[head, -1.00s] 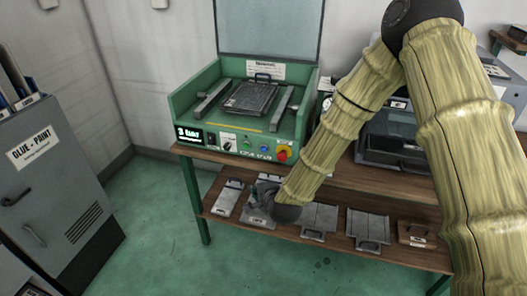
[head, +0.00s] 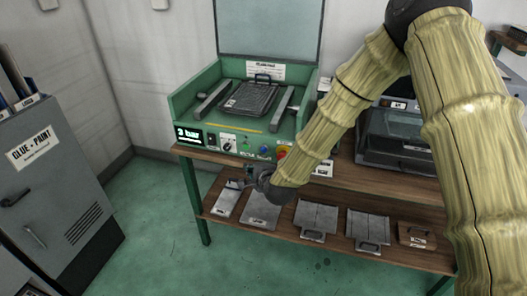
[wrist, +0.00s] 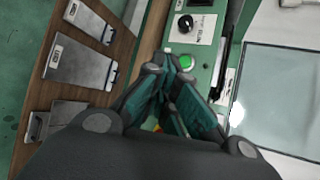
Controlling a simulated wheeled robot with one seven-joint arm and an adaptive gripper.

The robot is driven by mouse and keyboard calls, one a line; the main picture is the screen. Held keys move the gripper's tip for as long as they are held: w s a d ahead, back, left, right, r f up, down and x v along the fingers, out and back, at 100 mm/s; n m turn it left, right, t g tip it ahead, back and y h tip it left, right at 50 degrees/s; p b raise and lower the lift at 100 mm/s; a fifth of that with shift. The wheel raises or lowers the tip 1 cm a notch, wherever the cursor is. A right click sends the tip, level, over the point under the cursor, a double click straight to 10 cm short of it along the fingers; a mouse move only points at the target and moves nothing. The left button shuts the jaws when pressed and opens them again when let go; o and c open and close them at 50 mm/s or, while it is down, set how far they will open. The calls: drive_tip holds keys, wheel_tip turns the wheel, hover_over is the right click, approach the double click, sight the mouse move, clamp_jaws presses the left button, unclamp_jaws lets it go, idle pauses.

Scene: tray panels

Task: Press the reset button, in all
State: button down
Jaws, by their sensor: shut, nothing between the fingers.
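The green press (head: 238,118) carries a front control strip. On it are a black knob (head: 228,145), a green button (head: 246,147), a blue button (head: 263,150) and a red stop knob on yellow (head: 282,152), partly behind my arm. Lettering by the buttons is too small to read, so I cannot tell which is the reset button. My gripper (head: 240,181) is shut and empty, in front of and below the strip. In the wrist view, its fingertips (wrist: 174,72) appear close to the green button (wrist: 187,62); contact cannot be told. The blue button is hidden there.
A display (head: 189,136) reads 3 bar. A flat tray panel (head: 251,98) lies in the press. Several plates and panels lie on the lower wooden shelf (head: 282,230), under my gripper. A grey glue and paint cabinet (head: 60,185) stands left; green floor between is clear.

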drive_tip(key=shift+w+d+b, duration=0.1)
drive_tip(key=shift+w+d, duration=0.25)
drive_tip(key=shift+w, duration=0.7)
drive_tip(key=shift+w+d+b, duration=0.1)
drive_tip(key=shift+w+d, duration=0.2)
drive_tip(key=shift+w, duration=0.7)
drive_tip(key=shift+w+d+b, duration=0.1)
drive_tip(key=shift+w+d, duration=0.25)
drive_tip(key=shift+w, duration=0.7)
drive_tip(key=shift+w+d, duration=0.1)
drive_tip(key=shift+w, duration=0.1)
drive_tip(key=shift+w, duration=0.2)
drive_tip(key=shift+w+d, duration=0.2)
drive_tip(key=shift+w, duration=0.3)
drive_tip(key=shift+s, duration=0.1)
idle(0.4)
drive_tip(key=shift+s+a, duration=0.25)
drive_tip(key=shift+s, duration=0.55)
drive_tip(key=shift+s, duration=0.1)
drive_tip(key=s, duration=0.1)
drive_tip(key=s+a, duration=0.1)
drive_tip(key=s, duration=0.2)
drive_tip(key=shift+s+a, duration=0.3)
